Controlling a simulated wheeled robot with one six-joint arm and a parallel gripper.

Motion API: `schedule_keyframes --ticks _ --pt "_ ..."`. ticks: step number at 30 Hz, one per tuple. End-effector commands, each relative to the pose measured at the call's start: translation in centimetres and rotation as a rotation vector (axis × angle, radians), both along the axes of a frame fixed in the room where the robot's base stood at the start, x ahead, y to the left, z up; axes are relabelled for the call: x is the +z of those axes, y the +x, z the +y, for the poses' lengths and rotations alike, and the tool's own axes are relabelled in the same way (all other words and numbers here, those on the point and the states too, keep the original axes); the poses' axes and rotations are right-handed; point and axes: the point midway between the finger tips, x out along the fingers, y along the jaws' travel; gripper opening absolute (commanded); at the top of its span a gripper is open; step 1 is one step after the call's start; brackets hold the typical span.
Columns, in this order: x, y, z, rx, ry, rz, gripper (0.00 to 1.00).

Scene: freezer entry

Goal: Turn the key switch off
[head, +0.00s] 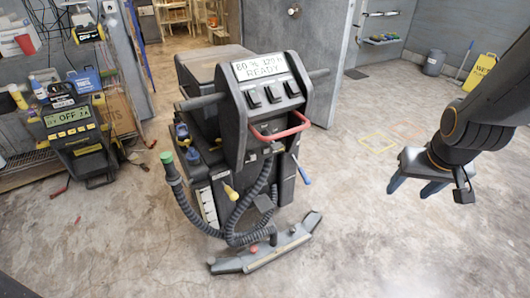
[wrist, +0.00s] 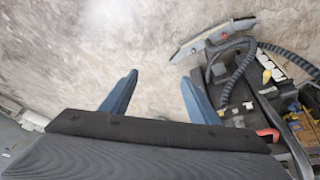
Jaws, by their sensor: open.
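A dark floor scrubber (head: 262,100) stands in the middle of the head view, its display (head: 264,66) reading "80 % 320 H READY". Three dark rocker-like switches (head: 273,94) sit in a row below the display, and a red handle (head: 280,130) is under them. I cannot make out which part is the key switch. My gripper (head: 412,190) is open and empty, in the air to the right of the scrubber and apart from it. In the wrist view my gripper (wrist: 159,80) has its two blue fingers spread over bare floor, with part of the scrubber (wrist: 240,95) at the right.
A charger-like unit (head: 75,135) with a display reading "OFF" stands at the left by shelving. The scrubber's squeegee (head: 265,250) and hoses (head: 240,212) stick out low in front. A grey door (head: 322,60) is behind. Open concrete floor lies between my gripper and the scrubber.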

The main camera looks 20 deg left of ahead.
Motion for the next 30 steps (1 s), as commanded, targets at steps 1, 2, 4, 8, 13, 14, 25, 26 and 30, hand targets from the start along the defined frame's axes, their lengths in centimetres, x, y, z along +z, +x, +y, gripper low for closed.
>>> schedule_keyframes --ticks 1,2,4,8,13,14,25,26,30 --pt "-2.9 3.5 1.6 0.049 0.003 -0.07 0.55" --pt "-3.9 5.6 2.7 0.08 0.009 -0.121 0.55" --pt "-6.1 10.1 5.6 0.153 0.026 -0.243 0.55" --pt "-9.6 16.9 12.4 0.295 0.099 -0.466 0.55" --pt "-13.6 21.6 22.5 0.469 0.255 -0.733 0.55" --pt "-14.2 21.9 24.2 0.496 0.288 -0.775 0.55" --pt "-17.6 20.6 35.1 0.665 0.59 -1.07 0.55" --pt "-17.6 20.5 35.3 0.668 0.598 -1.076 0.55" --pt "-17.4 21.0 36.4 0.672 0.611 -1.09 0.55"
